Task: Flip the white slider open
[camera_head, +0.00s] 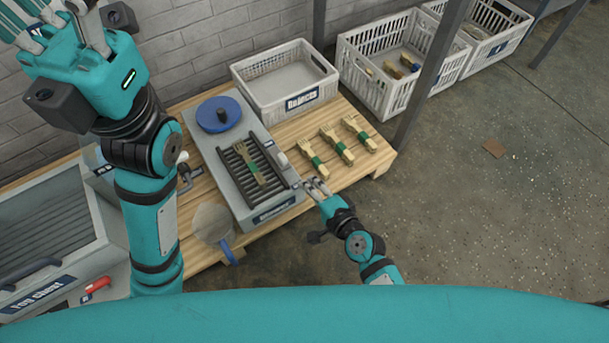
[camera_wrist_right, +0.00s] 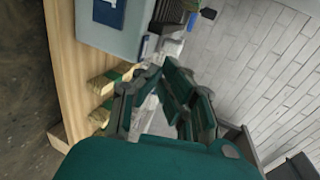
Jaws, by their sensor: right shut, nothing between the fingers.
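What looks like the white slider (camera_head: 282,158) is a small pale piece on the right edge of the press. My right gripper (camera_head: 312,184) is shut and empty, beside the press's front right corner, a little nearer than the slider. In the right wrist view its fingers (camera_wrist_right: 155,72) point toward the press; the slider is hard to make out there. My left gripper (camera_head: 62,25) is raised at top left, partly cut off.
A white rejects crate (camera_head: 285,100) stands behind, with more crates (camera_head: 390,85) on the floor at the back right. A blue round knob (camera_head: 218,114) tops the press. A grey chest (camera_head: 50,225) is at left.

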